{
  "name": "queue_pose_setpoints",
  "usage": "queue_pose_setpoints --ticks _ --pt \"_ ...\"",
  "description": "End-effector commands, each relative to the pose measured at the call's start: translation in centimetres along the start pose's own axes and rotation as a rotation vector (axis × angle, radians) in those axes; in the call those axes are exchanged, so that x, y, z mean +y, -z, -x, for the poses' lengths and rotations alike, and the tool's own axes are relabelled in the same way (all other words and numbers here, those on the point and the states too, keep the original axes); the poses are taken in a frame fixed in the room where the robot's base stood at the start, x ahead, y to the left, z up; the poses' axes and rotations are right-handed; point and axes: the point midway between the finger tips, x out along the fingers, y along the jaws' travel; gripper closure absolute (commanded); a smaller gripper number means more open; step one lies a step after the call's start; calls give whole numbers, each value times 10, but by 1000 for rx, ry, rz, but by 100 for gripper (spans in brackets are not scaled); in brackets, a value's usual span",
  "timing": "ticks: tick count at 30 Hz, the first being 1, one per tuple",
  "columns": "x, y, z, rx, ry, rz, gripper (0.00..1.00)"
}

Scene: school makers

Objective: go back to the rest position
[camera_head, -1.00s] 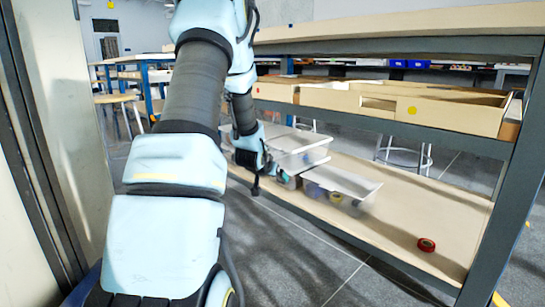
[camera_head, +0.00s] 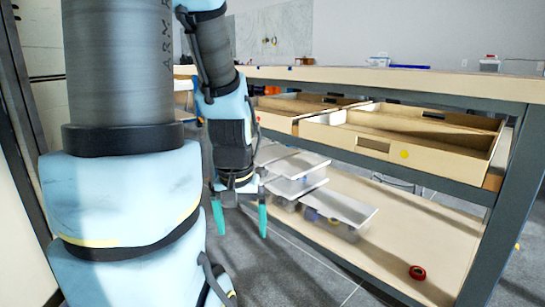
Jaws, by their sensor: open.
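My gripper (camera_head: 240,219) hangs at the end of my arm, fingers pointing down. Its two teal fingers are spread apart with nothing between them. It is in front of the workbench, left of the clear bins on the lower shelf. My arm fills the left of the view and hides what lies behind it.
The workbench (camera_head: 519,205) has a pale top (camera_head: 440,84) and wooden drawers (camera_head: 400,146) beneath it. Clear bins (camera_head: 345,208) with light lids and a red tape roll (camera_head: 417,272) are on the lower shelf (camera_head: 385,250). Grey floor (camera_head: 285,275) is open in front.

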Motion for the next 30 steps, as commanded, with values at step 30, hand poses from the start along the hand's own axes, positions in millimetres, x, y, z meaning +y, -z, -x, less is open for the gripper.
queue_pose_setpoints --ticks 30 --pt "1 42 301 2 0 -1 0"
